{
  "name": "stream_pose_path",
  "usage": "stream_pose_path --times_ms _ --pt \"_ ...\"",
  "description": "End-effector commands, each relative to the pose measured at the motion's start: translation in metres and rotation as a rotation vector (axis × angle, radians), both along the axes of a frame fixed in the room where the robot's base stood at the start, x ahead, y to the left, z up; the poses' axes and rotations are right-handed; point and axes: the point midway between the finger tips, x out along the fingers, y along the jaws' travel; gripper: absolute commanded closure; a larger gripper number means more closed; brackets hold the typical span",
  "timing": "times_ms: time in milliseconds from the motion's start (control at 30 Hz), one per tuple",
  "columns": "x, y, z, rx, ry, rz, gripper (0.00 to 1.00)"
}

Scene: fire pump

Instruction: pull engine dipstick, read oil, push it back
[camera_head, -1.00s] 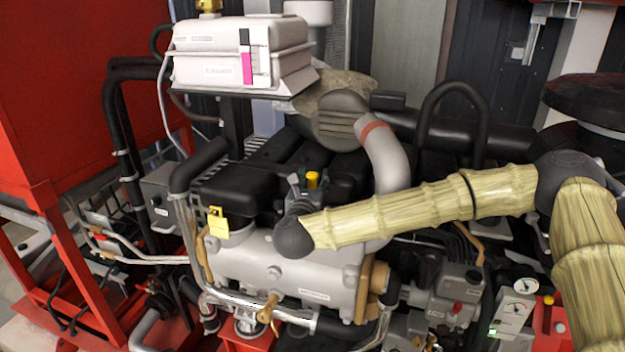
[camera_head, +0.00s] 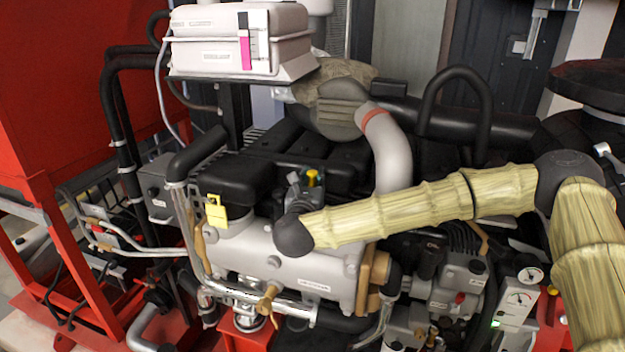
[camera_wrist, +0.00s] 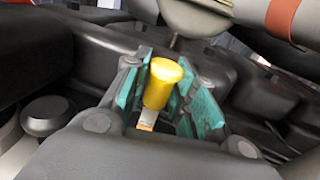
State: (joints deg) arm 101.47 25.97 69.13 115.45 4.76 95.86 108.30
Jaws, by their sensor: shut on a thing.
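The dipstick has a yellow handle (camera_head: 312,176), seen above the engine top in the head view. My gripper (camera_head: 302,190) is shut on it, at the end of my arm reaching in from the right. In the wrist view the yellow handle (camera_wrist: 166,82) stands up between the teal finger pads of my gripper (camera_wrist: 167,98). A short pale and orange piece (camera_wrist: 147,119) shows below the handle. The lower stick is hidden by my gripper, so I cannot tell how deep it sits or see any oil mark.
The grey engine block (camera_head: 310,268) lies below my wrist. A black engine cover (camera_head: 235,182), yellow tag (camera_head: 216,210) and curved grey pipe (camera_head: 388,150) crowd around. A white box (camera_head: 238,40) stands behind. A red tank (camera_head: 70,90) fills the left. Gauges (camera_head: 520,298) are at lower right.

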Motion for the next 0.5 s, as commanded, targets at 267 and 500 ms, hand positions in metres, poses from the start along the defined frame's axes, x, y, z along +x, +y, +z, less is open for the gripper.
stream_pose_path --times_ms 267,500 --pt "-0.0002 0.0 -0.0161 0.0 0.0 0.0 1.0" --pt "-0.0002 0.0 -0.0154 0.0 0.001 0.0 1.0"
